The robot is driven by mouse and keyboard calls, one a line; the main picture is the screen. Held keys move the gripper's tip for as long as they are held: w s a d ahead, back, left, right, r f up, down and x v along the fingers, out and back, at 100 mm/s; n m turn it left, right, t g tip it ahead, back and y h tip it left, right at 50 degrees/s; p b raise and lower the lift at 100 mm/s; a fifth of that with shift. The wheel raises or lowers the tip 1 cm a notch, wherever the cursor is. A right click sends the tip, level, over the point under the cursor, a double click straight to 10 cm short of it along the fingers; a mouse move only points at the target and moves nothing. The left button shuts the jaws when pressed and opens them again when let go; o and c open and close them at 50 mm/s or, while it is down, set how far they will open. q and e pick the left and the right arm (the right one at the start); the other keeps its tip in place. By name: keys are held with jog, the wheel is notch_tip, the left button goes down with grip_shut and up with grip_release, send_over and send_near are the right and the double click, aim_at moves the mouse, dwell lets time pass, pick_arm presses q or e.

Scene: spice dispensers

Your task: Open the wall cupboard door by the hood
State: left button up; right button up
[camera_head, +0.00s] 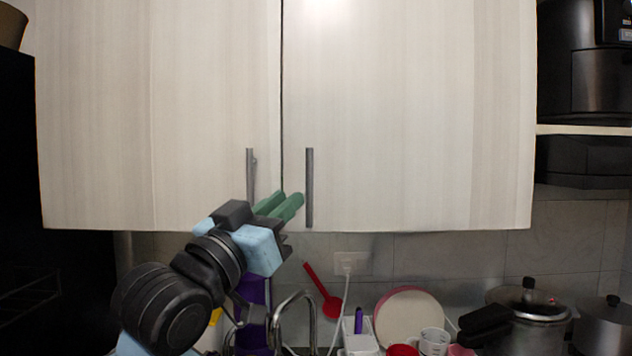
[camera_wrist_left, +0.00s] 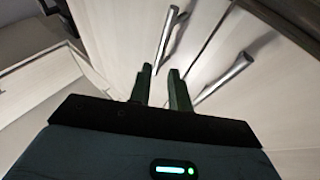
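The wall cupboard has two pale wood doors, both shut, with a dark seam between them. The right door (camera_head: 410,110) is on the side of the black hood (camera_head: 585,160) and has a vertical metal bar handle (camera_head: 309,188). The left door (camera_head: 150,110) has a similar handle (camera_head: 250,175). My left gripper (camera_head: 288,204) is in front of the doors near their lower edge, its green fingertips just left of the right door's handle. In the left wrist view the fingers (camera_wrist_left: 160,85) are apart and empty, with both handles beyond them. My right gripper is not in view.
Below the cupboard are a tap (camera_head: 295,315), a red spoon (camera_head: 323,295), a round plate (camera_head: 408,318), a white cup (camera_head: 433,342) and metal pots (camera_head: 535,330). A wall socket (camera_head: 350,263) has a cable. The space before the right door is clear.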

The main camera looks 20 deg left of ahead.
aim_at(307, 183)
pick_arm(q)
jog(key=shift+w+r, duration=0.1)
jog(key=shift+x, duration=3.75)
jog(key=shift+c, duration=0.2)
grip_shut()
